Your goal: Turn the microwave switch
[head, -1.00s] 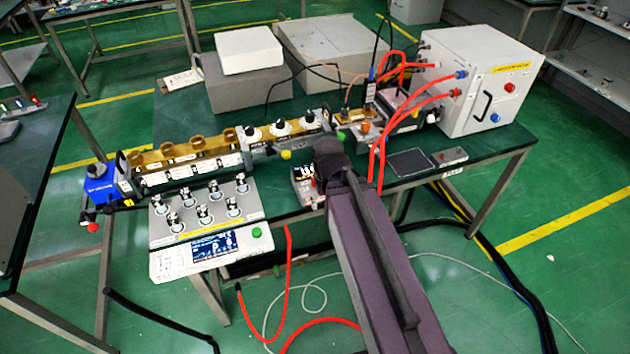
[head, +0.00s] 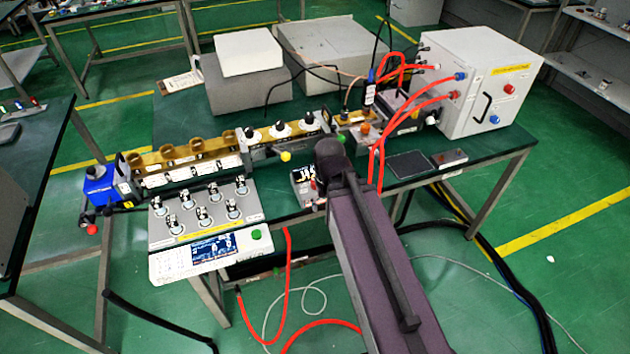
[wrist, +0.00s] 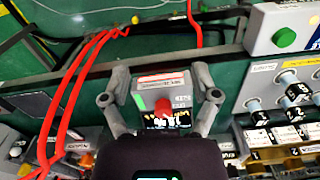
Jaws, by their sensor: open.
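A small box (wrist: 162,92) with a red switch (wrist: 163,104), a white-and-red label, a green patch and a dark display lies in the middle of the wrist view. The same box (head: 304,185) stands near the table's front edge in the head view, left of my arm. My gripper (wrist: 160,98) is open. In the wrist view one finger is on each side of the box, with the red switch between them. Whether the fingers touch the box is unclear. The gripper is hidden behind my arm in the head view.
A grey panel with several knobs (head: 207,204) stands left of the box. A waveguide bench (head: 190,163) runs behind it. Red cables (head: 377,165) hang close to the right of my arm. A white cabinet (head: 475,80) stands at the back right of the table (head: 420,172).

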